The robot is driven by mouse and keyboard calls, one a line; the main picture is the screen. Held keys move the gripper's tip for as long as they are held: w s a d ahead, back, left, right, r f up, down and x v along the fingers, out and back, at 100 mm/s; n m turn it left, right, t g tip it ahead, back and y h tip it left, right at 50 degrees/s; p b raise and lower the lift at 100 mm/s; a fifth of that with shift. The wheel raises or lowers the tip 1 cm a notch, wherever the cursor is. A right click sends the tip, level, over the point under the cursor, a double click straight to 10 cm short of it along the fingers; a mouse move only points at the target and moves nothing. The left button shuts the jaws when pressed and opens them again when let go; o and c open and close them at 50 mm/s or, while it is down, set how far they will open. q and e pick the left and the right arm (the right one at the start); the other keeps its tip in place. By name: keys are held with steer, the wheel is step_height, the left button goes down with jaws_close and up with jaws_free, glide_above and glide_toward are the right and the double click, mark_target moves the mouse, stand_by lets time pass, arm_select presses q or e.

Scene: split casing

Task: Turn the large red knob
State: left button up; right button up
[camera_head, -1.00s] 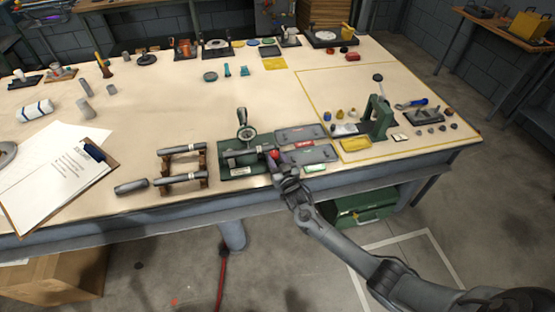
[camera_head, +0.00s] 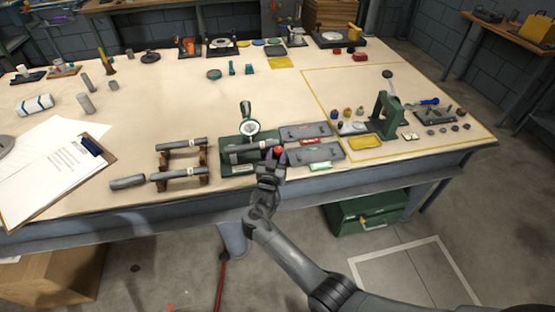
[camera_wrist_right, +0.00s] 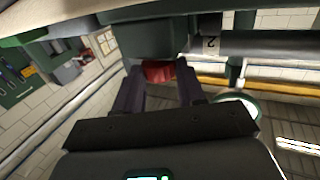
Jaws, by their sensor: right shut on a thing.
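The large red knob (camera_head: 278,150) is at the right end of the green fixture (camera_head: 238,168), near the front edge of the workbench. My right gripper (camera_head: 273,160) reaches it from the front edge side. In the right wrist view the knob (camera_wrist_right: 158,71) sits between the two dark fingers of the right gripper (camera_wrist_right: 158,84), which is shut on it. The fingers hide part of the knob in the head view. My left gripper is not in view.
A round dial gauge (camera_head: 250,127) stands on the fixture. Grey trays (camera_head: 316,151) lie just right of the knob. Grey cylinders on brown supports (camera_head: 180,174) stand to the left. A green press (camera_head: 386,115) stands farther right.

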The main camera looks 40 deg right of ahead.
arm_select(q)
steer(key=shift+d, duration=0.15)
arm_select(e)
steer(key=o, duration=1.1)
steer(key=shift+c, duration=0.2)
steer(key=shift+a+r, duration=0.1)
